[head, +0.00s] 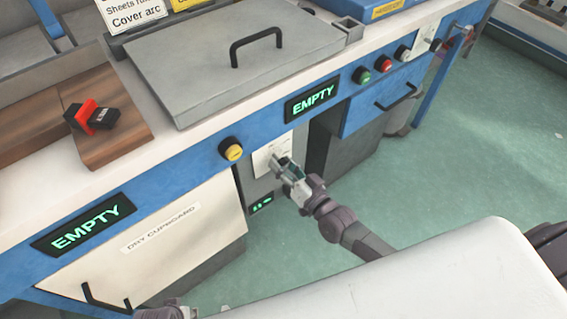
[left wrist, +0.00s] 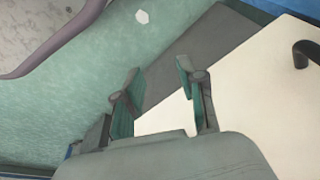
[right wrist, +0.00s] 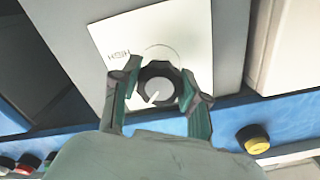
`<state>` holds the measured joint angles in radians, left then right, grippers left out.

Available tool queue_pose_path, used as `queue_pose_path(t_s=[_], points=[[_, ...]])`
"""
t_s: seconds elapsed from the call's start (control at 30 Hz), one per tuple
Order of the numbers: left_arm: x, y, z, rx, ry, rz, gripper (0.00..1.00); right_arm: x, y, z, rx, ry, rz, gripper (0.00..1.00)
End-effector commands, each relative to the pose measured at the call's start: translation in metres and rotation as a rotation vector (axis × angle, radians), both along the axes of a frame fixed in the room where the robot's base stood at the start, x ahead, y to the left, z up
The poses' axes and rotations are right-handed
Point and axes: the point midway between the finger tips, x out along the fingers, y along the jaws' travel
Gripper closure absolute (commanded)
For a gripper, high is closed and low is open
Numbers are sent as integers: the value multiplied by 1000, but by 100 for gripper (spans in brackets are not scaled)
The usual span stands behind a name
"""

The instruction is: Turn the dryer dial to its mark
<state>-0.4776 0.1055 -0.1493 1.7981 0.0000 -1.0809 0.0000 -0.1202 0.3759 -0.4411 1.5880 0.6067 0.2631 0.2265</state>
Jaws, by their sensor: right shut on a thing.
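The dryer dial (right wrist: 158,90) is a round dark knob with a grey face and a short white pointer line, on a white plate (right wrist: 105,45) printed with an arc and a word that looks like HIGH. In the right wrist view the pointer slants to the lower left. My right gripper (right wrist: 162,82) is shut on the dial, one finger on each side. In the head view my right gripper (head: 288,172) covers most of the dial, in front of the plate (head: 266,156). My left gripper (left wrist: 162,85) is open and empty near the pale cupboard door.
Left of the dial are a yellow button (head: 231,149) and the dry cupboard (head: 170,240) with its black handle (head: 100,300). A green-lit display (head: 261,205) sits below the dial. An EMPTY display (head: 311,100), green button (head: 361,76) and red button (head: 384,64) are on the blue rail.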

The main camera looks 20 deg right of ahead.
Motion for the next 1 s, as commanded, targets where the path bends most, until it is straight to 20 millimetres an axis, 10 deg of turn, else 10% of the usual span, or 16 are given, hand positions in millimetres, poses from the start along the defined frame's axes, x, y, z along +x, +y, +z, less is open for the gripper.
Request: queue_pose_path(t_s=[1.0], points=[[-3, 0, -9, 0, 4, -1, 60, 0, 0, 0, 239, 88, -1, 91]])
